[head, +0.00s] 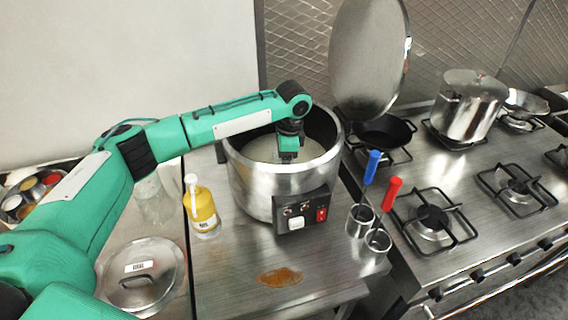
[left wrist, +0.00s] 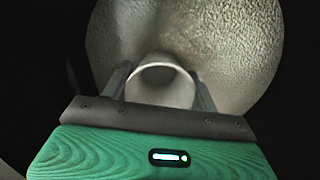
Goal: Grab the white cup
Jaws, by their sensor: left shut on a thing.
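The white cup (left wrist: 161,84) shows in the left wrist view between the two fingers of my left gripper (left wrist: 160,88), with its round open rim toward the camera. The fingers are shut on the cup's sides. In the head view my left gripper (head: 288,155) reaches down into the large steel tandoor pot (head: 262,188). The cup cannot be made out there, hidden by the gripper and the pot's inside. The pale, rough inner surface of the pot (left wrist: 225,45) lies behind the cup in the wrist view. My right gripper is in neither view.
The tandoor's lid (head: 368,50) stands open behind it. A yellow bottle (head: 202,208) stands left of the pot. Two small metal cups (head: 361,220) with blue- and red-handled tools stand at the right. A gas stove (head: 460,200) lies further right. A brown spill (head: 280,277) marks the counter.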

